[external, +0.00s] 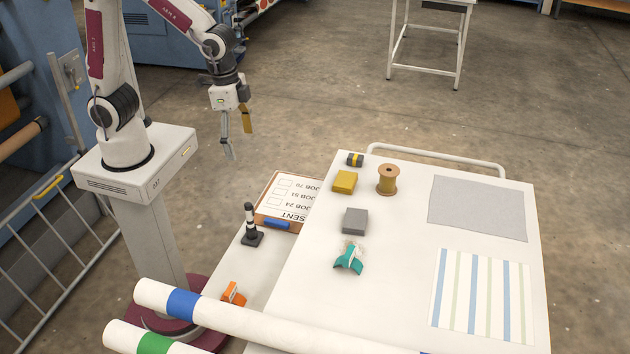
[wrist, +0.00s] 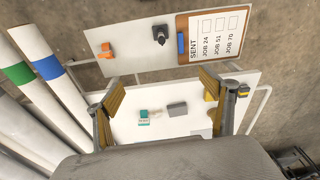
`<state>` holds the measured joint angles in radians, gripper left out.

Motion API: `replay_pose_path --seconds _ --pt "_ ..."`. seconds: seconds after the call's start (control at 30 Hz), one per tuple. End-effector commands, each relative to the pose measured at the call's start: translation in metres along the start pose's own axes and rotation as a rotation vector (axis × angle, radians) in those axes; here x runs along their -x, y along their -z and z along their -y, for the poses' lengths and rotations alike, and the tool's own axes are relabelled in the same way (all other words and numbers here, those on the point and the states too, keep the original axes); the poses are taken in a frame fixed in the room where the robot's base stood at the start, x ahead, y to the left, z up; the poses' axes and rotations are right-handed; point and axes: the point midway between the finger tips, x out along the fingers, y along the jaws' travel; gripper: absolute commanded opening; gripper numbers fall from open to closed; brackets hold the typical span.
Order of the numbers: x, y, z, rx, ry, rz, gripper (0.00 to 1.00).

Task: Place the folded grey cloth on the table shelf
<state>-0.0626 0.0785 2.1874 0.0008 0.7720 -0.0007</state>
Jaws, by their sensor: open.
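The folded grey cloth (external: 355,221) is a small grey block lying on the white table top (external: 400,290), left of its middle. It also shows in the wrist view (wrist: 177,109), between the fingers in the picture but well apart from them. The table shelf (external: 222,272) is a lower white surface at the table's left side; the wrist view shows it at the top (wrist: 135,62). My gripper (external: 239,143) is open and empty, in the air left of the table and higher than it.
Near the cloth are a folded yellow cloth (external: 344,181), a thread spool (external: 388,179) and a teal item (external: 349,257). The shelf holds a clipboard (external: 285,200), a black-and-white post (external: 251,225) and an orange item (external: 233,293). Long white rolls (external: 250,325) cross the front. Mid-shelf is bare.

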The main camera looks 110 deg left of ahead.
Motion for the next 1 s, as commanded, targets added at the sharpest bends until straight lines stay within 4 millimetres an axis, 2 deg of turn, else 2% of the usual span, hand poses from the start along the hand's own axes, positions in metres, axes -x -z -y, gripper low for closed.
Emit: replay_pose_path --seconds 0.47,1.0 --pt "-0.073 0.067 0.008 0.018 0.002 0.018 0.82" --pt "-0.167 0.148 0.018 0.033 0.005 -0.044 0.82"
